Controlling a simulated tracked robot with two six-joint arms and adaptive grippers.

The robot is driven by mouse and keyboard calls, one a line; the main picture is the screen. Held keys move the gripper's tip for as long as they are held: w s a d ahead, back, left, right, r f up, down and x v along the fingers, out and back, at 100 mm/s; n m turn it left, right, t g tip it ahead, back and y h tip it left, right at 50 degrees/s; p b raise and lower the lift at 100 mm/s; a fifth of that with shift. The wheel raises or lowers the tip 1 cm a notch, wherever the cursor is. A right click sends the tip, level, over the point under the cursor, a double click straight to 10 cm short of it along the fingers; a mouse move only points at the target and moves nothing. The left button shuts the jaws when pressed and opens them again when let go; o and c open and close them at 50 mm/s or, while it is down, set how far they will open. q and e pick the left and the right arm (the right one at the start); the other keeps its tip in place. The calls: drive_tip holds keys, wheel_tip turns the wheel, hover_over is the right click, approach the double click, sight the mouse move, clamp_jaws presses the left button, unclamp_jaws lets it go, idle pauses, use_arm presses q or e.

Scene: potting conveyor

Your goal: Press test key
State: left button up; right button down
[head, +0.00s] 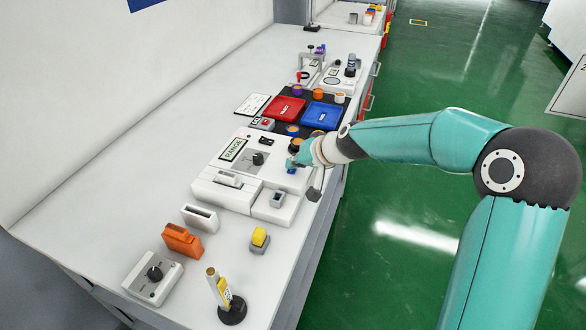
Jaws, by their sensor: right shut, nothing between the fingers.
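A white instrument (222,160) stands on the bench, with a small display (233,149) reading "RANGE" and a black knob (258,158) on its top. A small blue key (291,170) shows at the right side of its top. My right gripper (293,163) is shut and empty, right over the blue key. I cannot tell whether the fingertips touch the key, as the gripper partly hides it. No lettering on the key is readable. My left gripper is not in view.
Nearer on the bench are an orange block (182,240), a grey knob box (154,278), a yellow-topped block (260,238) and a stand with a yellow tag (230,308). Red (284,109) and blue (322,116) trays lie beyond the instrument. Green floor is open at right.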

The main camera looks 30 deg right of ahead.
sight(294, 171)
drive_tip(key=shift+r, duration=0.1)
drive_tip(key=shift+r+p, duration=0.65)
drive_tip(key=shift+r, duration=0.05)
wheel_tip(294, 171, up, 5)
drive_tip(key=p, duration=0.4)
idle(0.7)
